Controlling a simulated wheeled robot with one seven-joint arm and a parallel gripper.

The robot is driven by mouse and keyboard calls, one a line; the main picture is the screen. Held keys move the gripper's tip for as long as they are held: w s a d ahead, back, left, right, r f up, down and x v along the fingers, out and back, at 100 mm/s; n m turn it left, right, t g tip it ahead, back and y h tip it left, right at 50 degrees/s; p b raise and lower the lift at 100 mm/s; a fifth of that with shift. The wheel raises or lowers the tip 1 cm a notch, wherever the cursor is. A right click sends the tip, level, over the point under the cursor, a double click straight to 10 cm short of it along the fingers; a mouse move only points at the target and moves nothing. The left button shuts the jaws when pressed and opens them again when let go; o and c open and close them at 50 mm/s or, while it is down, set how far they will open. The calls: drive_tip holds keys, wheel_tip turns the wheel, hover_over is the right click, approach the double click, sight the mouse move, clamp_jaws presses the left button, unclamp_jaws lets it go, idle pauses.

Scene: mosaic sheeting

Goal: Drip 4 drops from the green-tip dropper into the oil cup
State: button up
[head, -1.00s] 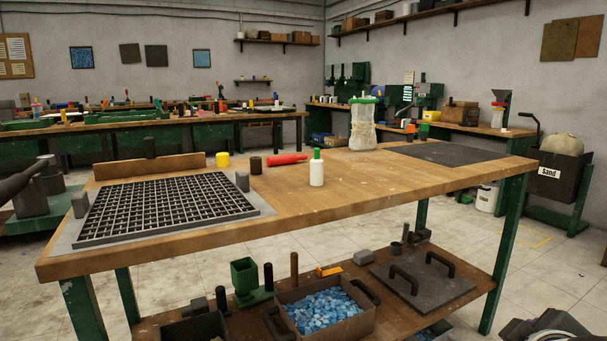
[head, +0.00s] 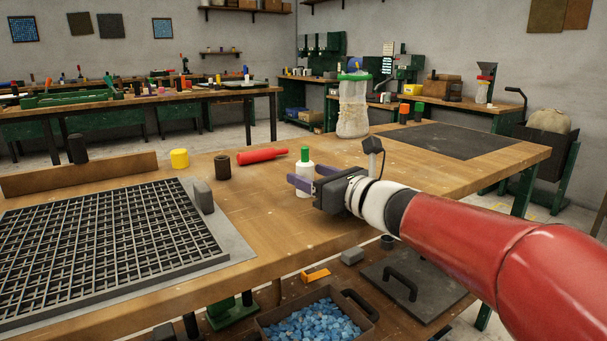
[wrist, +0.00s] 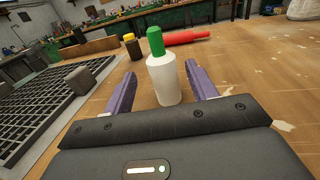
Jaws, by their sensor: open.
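The green-tip dropper, a white bottle with a green top (head: 305,157), stands upright on the wooden bench. It also shows in the wrist view (wrist: 163,82). My gripper (head: 304,177) is open at the bench, its two purple fingers on either side of the bottle. In the wrist view a gap shows between the bottle and each finger. A small dark cup (head: 222,167) and a yellow cup (head: 180,159) stand to the left of the dropper; I cannot tell which, if either, is the oil cup.
A red cylinder (head: 262,155) lies behind the dropper. A black grid (head: 95,245) fills the bench's left, with a grey block (head: 203,197) at its edge. A tall green-rimmed jar (head: 353,110) stands behind, and a dark mat (head: 443,142) lies right.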

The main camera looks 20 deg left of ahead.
sight(299, 165)
drive_tip(key=x, duration=0.1)
drive_tip(key=p+x, duration=0.1)
drive_tip(key=x, duration=0.2)
drive_tip(key=shift+w+a+r, duration=0.25)
drive_tip(key=shift+w+r, duration=0.1)
drive_tip(key=c, duration=1.1)
drive_tip(key=shift+o, duration=0.2)
drive_tip(key=shift+r, duration=0.1)
